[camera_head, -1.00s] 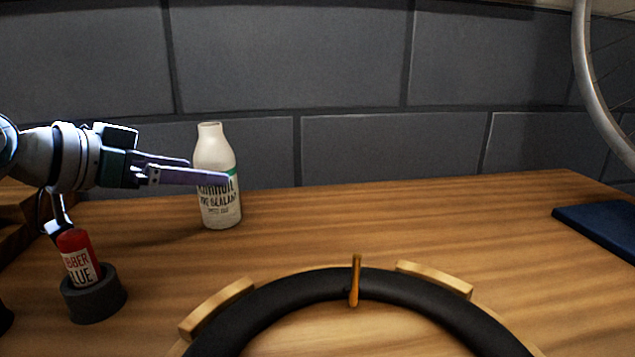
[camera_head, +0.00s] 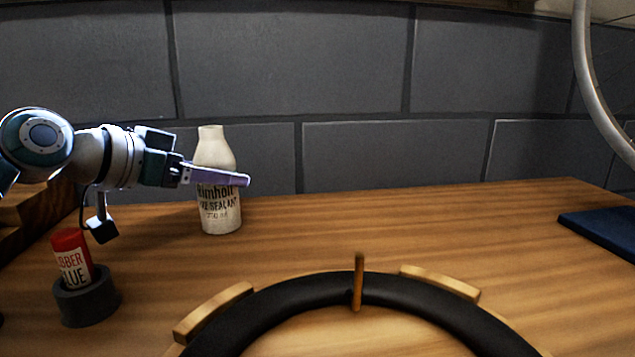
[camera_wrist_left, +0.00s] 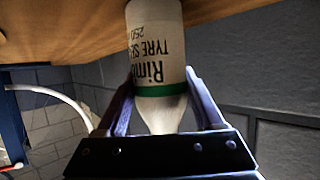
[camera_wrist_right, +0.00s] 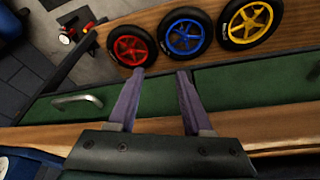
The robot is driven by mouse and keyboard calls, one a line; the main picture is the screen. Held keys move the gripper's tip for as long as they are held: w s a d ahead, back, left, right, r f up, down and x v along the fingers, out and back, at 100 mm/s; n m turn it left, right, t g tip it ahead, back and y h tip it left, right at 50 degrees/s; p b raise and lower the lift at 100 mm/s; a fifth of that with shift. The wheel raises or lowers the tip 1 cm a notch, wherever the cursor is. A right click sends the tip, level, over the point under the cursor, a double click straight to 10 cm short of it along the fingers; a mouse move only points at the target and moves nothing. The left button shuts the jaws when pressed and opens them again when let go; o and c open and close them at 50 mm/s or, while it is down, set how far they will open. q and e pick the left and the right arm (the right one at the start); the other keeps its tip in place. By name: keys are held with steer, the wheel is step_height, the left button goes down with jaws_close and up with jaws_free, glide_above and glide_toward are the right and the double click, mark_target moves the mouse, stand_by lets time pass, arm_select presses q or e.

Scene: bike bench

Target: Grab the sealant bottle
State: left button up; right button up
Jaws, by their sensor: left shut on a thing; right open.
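The sealant bottle (camera_head: 219,212) is white with dark lettering and stands upright on the wooden bench near the grey wall. My left gripper (camera_head: 243,180) reaches it from the left, and its near finger crosses in front of the bottle's upper body, hiding part of the green band. In the left wrist view the bottle (camera_wrist_left: 155,50) lies between the two fingers of the left gripper (camera_wrist_left: 160,85), which is shut on it. My right gripper (camera_wrist_right: 158,72) shows only in the right wrist view, open and empty.
A red rubber glue bottle (camera_head: 72,256) stands in a dark round holder (camera_head: 88,304) at the left. A black tyre (camera_head: 275,305) lies at the front. A blue item (camera_head: 603,232) is at the right. Red (camera_wrist_right: 131,44), blue (camera_wrist_right: 185,36) and yellow (camera_wrist_right: 250,20) wheels are near my right gripper.

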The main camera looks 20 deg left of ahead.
arm_select(q)
steer(key=c, duration=0.7)
steer(key=shift+c, duration=0.7)
steer(key=shift+r, duration=0.25)
